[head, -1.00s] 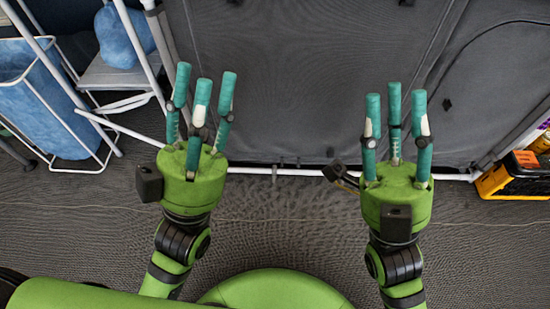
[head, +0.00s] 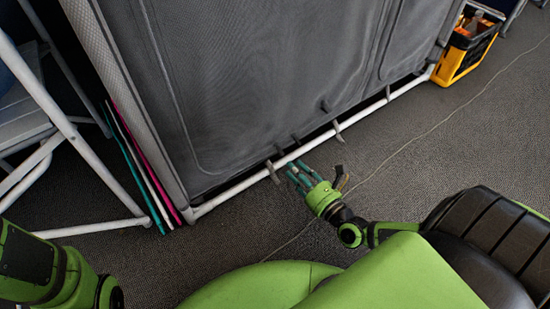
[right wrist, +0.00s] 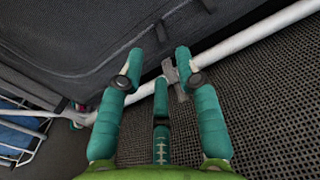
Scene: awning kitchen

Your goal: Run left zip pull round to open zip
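The dark grey fabric front (head: 270,70) of the awning kitchen stands in a white frame. A curved seam that looks like a zip runs down its left side and bends along the bottom. I cannot make out the left zip pull. My right gripper (head: 299,172) is low by the bottom rail, with its teal fingers spread and nothing visibly held. In the right wrist view, its fingers (right wrist: 160,65) reach toward the rail, beside a small grey strap (right wrist: 174,80) around it. My left fingers are out of the picture.
The white bottom rail (head: 245,183) has several straps on it. A white folding frame (head: 75,110) stands at left. Pink, white and teal edges (head: 150,180) stand beside the panel. A yellow-black crate (head: 466,48) is at back right. Carpet in front is mostly clear, with a thin cord.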

